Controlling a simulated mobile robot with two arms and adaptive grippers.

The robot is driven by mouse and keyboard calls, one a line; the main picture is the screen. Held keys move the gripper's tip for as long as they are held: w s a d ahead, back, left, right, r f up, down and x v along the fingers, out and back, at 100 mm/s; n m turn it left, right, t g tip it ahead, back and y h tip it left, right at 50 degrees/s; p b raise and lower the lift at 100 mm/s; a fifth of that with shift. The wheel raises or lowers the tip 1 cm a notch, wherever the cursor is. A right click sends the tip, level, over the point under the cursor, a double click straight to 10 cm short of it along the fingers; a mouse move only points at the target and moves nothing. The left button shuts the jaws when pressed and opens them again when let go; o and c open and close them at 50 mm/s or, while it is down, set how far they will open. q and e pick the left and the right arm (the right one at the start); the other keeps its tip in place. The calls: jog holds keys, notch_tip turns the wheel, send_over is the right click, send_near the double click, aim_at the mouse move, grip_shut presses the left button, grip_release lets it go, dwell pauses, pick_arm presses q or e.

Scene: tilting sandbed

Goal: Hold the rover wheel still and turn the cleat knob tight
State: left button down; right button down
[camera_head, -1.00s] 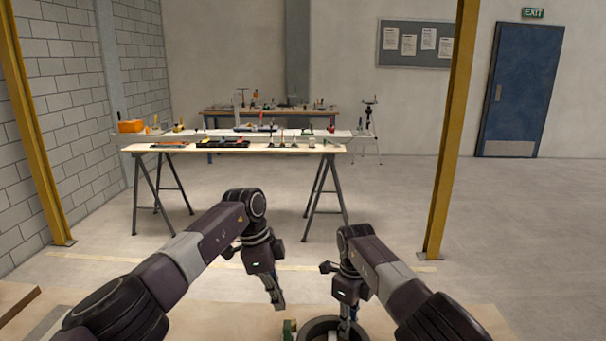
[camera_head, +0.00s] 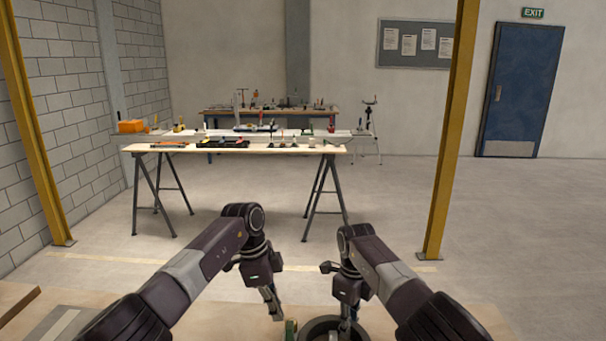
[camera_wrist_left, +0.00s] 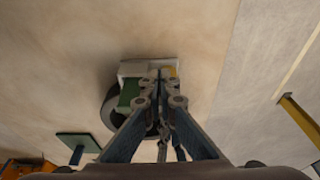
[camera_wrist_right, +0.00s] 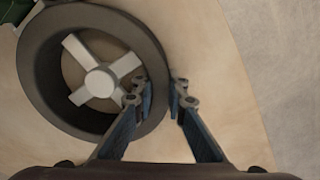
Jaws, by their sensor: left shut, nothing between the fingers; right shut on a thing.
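The rover wheel (camera_head: 308,330) is a thick dark ring at the bottom of the head view. The right wrist view shows its wide rim (camera_wrist_right: 40,75) and pale cross-shaped spokes (camera_wrist_right: 100,82). My right gripper (camera_wrist_right: 158,88) is shut on the wheel's rim, one finger inside and one outside. My left gripper (camera_head: 275,316) is shut and empty, left of the wheel in the head view. I cannot make out the cleat knob.
The wheel is at a pale wooden surface (camera_head: 220,318) close to me. A trestle table with tools (camera_head: 235,150) stands farther off, with another bench behind it. Yellow posts (camera_head: 450,130) stand at both sides. The floor between is open.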

pick_arm(q)
jog(key=shift+a+x, duration=0.15)
jog(key=shift+x, duration=0.55)
jog(key=shift+a+x, duration=0.15)
jog(key=shift+x, duration=0.5)
jog(key=shift+w+d, duration=0.2)
jog(key=shift+d, duration=0.35)
pick_arm(e)
jog(key=shift+a, duration=0.1)
pick_arm(q)
jog(key=shift+d, duration=0.4)
pick_arm(e)
jog(key=shift+a, duration=0.25)
pick_arm(q)
jog(key=shift+a, duration=0.15)
jog(key=shift+a+r, duration=0.1)
jog(key=shift+a, duration=0.15)
pick_arm(e)
jog(key=shift+d, duration=0.3)
pick_arm(q)
jog(key=v, duration=0.5)
jog(key=shift+d+r, duration=0.25)
jog(key=shift+r, duration=0.15)
pick_arm(e)
jog(key=c, duration=1.8)
grip_release()
jog(key=shift+d, duration=0.1)
jog(key=shift+c, duration=0.2)
